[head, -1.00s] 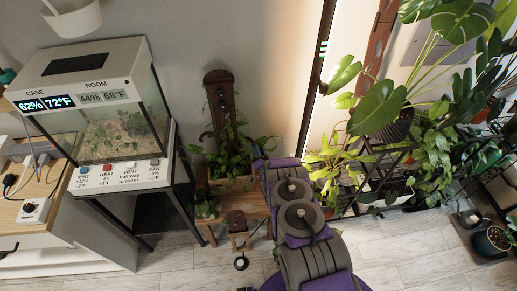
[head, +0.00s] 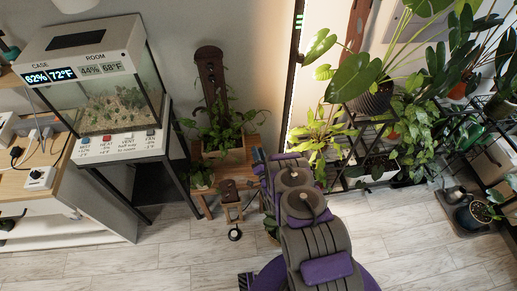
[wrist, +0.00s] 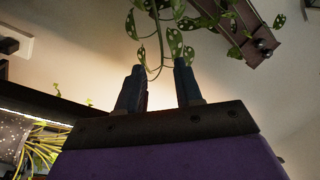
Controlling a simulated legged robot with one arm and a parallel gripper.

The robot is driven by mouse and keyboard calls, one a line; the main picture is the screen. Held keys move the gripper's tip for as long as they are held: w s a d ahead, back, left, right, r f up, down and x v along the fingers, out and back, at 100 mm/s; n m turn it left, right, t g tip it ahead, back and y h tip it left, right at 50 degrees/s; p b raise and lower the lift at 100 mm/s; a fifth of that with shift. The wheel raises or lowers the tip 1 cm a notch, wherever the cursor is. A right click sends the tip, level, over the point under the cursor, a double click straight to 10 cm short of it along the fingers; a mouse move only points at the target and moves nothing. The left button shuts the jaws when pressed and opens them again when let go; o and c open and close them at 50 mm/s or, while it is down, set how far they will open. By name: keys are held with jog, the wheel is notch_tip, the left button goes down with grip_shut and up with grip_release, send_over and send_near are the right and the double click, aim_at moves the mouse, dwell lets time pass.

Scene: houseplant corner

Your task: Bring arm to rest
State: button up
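My arm (head: 312,240), grey and purple, reaches up the lower middle of the head view, in front of the plants and a low wooden bench. My gripper (wrist: 158,85) shows in the wrist view, with two dark fingers standing apart. Nothing is held between them. A spotted trailing vine (wrist: 174,42) hangs beyond the fingertips; I cannot tell how close it is. In the head view, the gripper's fingers are too small to make out clearly at the far end of the arm.
A glass case (head: 110,100) with readouts stands on a black-legged stand at left. A wooden bench (head: 205,206) with a planter (head: 222,160) is left of my arm. Plant shelves (head: 372,160) fill the right. Pale floor (head: 420,240) is open at lower right.

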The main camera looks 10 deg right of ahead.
dwell(0.5)
jog(key=w+r+n+g+h, duration=0.15)
jog(key=w+r+g, duration=0.35)
jog(key=w+r, duration=0.6)
jog(key=s+r+n+g, duration=0.1)
jog(key=s+r+g, duration=0.2)
jog(key=s+r, duration=0.4)
jog(key=s+r+n+g, duration=0.25)
jog(key=s+r, duration=0.25)
jog(key=r, duration=0.5)
jog(key=s+r+g, duration=0.3)
jog(key=s+r, duration=0.2)
jog(key=s, duration=1.1)
jog(key=s+d+r+n+g, duration=0.1)
jog(key=s+r+g, duration=0.3)
jog(key=s, duration=1.2)
jog(key=s+d+r+n+g, duration=0.1)
jog(key=s+r+g, duration=0.2)
jog(key=s+r, duration=0.5)
jog(key=s+h, duration=0.1)
jog(key=s, duration=0.7)
jog(key=shift+g, duration=0.35)
